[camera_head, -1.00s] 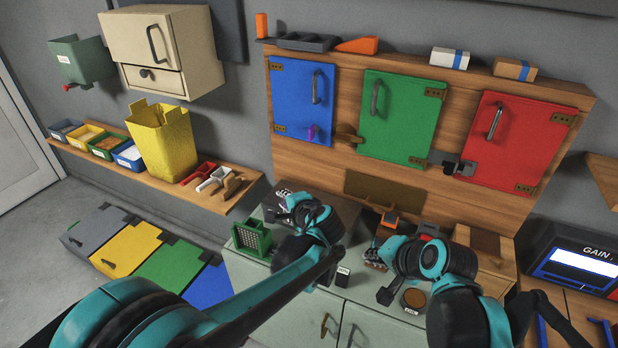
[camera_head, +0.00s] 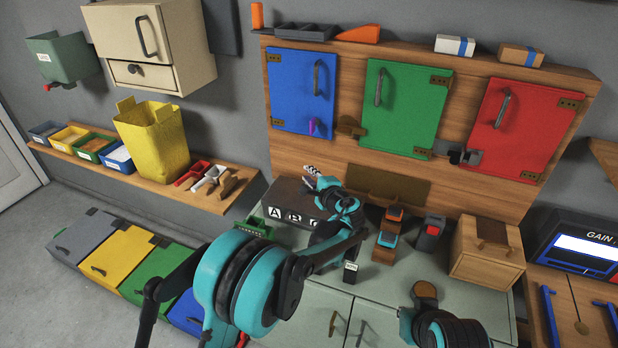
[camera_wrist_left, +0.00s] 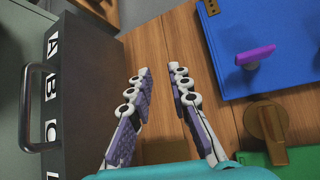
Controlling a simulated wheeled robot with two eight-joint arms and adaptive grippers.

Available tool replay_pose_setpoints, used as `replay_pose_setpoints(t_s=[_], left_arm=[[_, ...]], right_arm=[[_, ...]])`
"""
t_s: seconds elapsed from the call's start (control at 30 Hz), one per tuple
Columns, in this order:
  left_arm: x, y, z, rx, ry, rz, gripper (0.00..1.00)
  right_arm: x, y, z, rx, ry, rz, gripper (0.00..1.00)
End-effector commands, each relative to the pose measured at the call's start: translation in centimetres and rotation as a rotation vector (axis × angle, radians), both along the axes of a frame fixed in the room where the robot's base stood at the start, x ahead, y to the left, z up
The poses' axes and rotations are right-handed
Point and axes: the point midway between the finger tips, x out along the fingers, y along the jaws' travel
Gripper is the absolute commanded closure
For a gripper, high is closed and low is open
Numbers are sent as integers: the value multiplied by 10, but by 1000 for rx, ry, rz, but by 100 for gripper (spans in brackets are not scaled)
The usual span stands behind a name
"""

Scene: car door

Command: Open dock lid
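A dark box with white letter labels (camera_head: 284,200), which looks like the dock, sits on the pale cabinet top below the blue door. Its top looks shut. My left gripper (camera_head: 311,173) is above its back right part, with my arm crossing in front of the box. In the left wrist view the gripper (camera_wrist_left: 160,72) is open and empty, its purple-padded fingers apart over wood. The dark box (camera_wrist_left: 88,95) lies left of the fingers there, not touching them, with a dark handle (camera_wrist_left: 28,108) beside the letters. My right arm shows at the bottom right, its fingers out of view.
Blue (camera_head: 302,90), green (camera_head: 403,105) and red (camera_head: 524,125) doors are on the wooden panel behind. A purple knob (camera_wrist_left: 255,57) sticks out of the blue door. A wooden box (camera_head: 485,250) and small orange-and-black items (camera_head: 388,238) stand right of the dock.

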Motion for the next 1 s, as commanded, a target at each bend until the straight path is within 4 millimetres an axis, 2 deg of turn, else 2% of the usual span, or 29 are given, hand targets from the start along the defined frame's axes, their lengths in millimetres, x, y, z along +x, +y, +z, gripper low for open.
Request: replay_pose_setpoints(t_s=[0.33,0.4,0.43,0.6,0.63,0.7,1.0], left_arm=[[5,2,-1,-1,0,-1,81],[5,2,-1,-1,0,-1,100],[5,2,-1,-1,0,-1,100],[5,2,-1,-1,0,-1,100],[5,3,-1,-1,0,-1,96],[5,2,-1,-1,0,-1,81],[4,2,-1,-1,0,-1,81]], right_arm=[[0,0,-1,1,0,-1,100],[0,0,-1,1,0,-1,100],[0,0,-1,1,0,-1,100],[0,0,-1,1,0,0,100],[0,0,-1,1,0,0,100],[0,0,-1,1,0,0,100],[0,0,-1,1,0,0,100]])
